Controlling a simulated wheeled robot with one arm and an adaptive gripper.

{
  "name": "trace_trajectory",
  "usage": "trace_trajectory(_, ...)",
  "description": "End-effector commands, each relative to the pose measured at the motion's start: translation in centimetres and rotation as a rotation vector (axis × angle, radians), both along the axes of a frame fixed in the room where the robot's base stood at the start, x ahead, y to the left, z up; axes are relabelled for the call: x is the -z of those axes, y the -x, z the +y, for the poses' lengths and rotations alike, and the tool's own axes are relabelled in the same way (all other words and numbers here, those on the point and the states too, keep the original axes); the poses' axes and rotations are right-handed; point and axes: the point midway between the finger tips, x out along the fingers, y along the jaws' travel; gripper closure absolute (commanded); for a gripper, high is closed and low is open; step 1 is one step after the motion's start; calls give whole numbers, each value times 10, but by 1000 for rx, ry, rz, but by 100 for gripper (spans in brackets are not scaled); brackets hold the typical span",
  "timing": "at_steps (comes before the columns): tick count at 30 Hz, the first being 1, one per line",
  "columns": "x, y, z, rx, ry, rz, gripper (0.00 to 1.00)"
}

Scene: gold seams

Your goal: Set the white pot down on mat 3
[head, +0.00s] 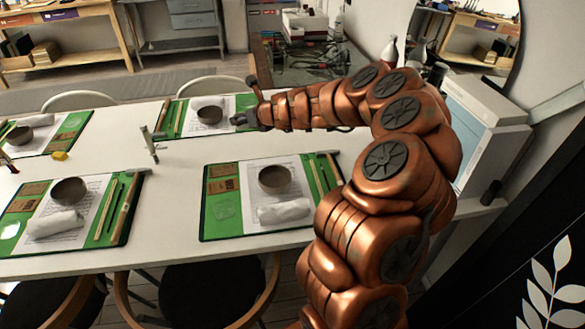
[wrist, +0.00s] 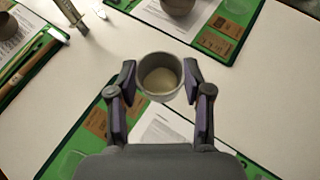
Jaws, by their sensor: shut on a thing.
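My gripper (wrist: 160,88) is shut on the white pot (wrist: 147,91), with a finger on each side. The pot has a pale grey rim and a beige inside, and looks upright. In the wrist view a green mat (wrist: 62,150) with a printed sheet and brown cards lies below it; the gap is hard to judge. In the head view my gripper (head: 247,104) is above the table's back part, and I cannot make out the pot. Green mats lie at the near right (head: 215,226), near left (head: 20,205), back middle (head: 166,122) and back left (head: 72,127). No mat number is readable.
The near mats hold grey-brown bowls (head: 275,179) (head: 69,191), rolled white cloths (head: 284,212) and thin tools (head: 325,180). The back middle mat holds another bowl (head: 210,115). A small upright post (head: 150,146) stands between mats. The white table (head: 175,180) is bare between the near mats.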

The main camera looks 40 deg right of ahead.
Motion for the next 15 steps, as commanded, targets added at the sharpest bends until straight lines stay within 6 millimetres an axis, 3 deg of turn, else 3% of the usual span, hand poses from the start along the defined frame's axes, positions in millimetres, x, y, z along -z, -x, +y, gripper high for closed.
trace_trajectory(3,15,14,-29,-22,5,1,66)
trace_trajectory(15,39,63,-97,-121,0,2,66)
